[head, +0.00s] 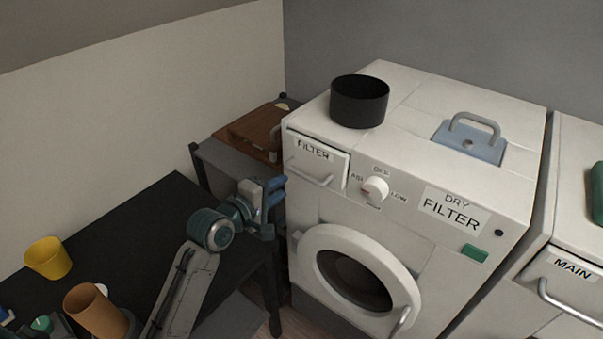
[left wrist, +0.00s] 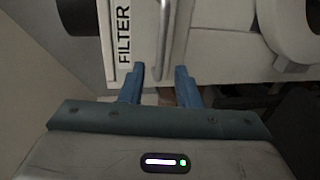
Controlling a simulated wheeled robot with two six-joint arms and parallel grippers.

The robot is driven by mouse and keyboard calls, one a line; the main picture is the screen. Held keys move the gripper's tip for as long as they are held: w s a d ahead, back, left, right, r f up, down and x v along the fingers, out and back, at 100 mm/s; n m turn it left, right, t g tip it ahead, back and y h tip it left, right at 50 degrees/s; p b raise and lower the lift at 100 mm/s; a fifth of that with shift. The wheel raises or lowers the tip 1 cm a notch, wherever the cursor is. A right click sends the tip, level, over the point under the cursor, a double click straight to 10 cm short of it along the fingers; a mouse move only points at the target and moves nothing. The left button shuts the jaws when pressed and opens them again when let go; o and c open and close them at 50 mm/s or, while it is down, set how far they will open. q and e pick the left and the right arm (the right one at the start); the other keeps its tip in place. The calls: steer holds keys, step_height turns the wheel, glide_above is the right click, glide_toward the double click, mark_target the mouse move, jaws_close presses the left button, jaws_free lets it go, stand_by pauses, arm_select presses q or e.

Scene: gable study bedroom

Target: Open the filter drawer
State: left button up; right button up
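The filter drawer (head: 333,170) is a white front labelled FILTER at the upper left of the white dryer (head: 430,250). It looks closed, flush with the machine. Its grey bar handle (head: 310,174) runs across below the label; in the left wrist view the handle (left wrist: 165,45) stands upright. My left gripper (head: 275,193) is left of and lower than the drawer in the head view. In the left wrist view, its two blue fingers (left wrist: 160,85) are apart, empty, and point toward the drawer, with the handle ahead between their lines. My right gripper is not in view.
A black pot (head: 359,103) and a blue plate with a handle (head: 470,140) are on the dryer top. A dark table (head: 120,240) at left holds a yellow cup (head: 48,258) and a brown cup (head: 97,309). A second machine labelled MAIN (head: 570,268) stands at right.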

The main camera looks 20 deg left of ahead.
mark_target(301, 176)
arm_select(q)
steer(key=p+x, duration=0.2)
steer(key=x, duration=0.7)
steer(key=shift+w+f, duration=0.15)
steer(key=shift+w, duration=0.2)
steer(key=shift+d, duration=0.1)
jaws_close()
